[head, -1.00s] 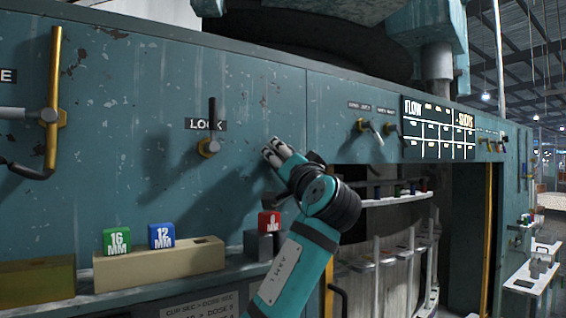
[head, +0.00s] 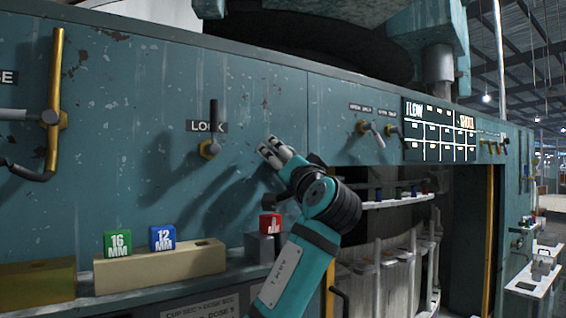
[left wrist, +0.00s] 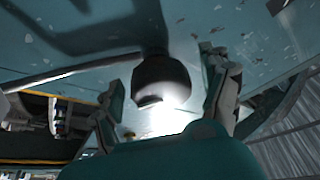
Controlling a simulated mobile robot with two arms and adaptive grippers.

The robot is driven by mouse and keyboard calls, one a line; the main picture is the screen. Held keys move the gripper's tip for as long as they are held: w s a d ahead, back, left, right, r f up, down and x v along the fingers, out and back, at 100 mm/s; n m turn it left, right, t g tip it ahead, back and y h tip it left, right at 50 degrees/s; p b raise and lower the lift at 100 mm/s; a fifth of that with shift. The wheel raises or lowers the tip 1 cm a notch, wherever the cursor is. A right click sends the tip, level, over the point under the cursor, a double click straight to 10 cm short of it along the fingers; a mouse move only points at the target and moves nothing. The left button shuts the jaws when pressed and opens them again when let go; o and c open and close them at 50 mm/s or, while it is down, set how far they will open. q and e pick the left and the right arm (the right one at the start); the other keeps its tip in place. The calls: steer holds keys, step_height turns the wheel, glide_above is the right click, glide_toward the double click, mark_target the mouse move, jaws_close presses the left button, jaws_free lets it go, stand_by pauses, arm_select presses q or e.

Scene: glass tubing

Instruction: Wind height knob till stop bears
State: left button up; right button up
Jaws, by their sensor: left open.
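My left gripper (head: 272,152) is open against or close to the teal machine panel, right of the LOCK lever. In the left wrist view my left gripper (left wrist: 168,88) has its two fingers on either side of a dark round knob (left wrist: 162,80). A gap shows between the knob and each finger there, so it looks ungripped. In the head view the gripper and arm hide the knob. I cannot tell for certain that it is the height knob. No stop can be made out. My right gripper is not in view.
The LOCK lever (head: 212,128) stands upright on the panel. A green 16 MM block (head: 117,244) and a blue 12 MM block (head: 162,237) sit on a beige holder (head: 160,267). A red block (head: 270,224) sits on a grey one beside my forearm. A brass pipe (head: 54,95) is at left.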

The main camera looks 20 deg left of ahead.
arm_select(q)
steer(key=v, duration=1.1)
steer(key=shift+s+d+f, duration=0.2)
steer(key=shift+s+d, duration=0.05)
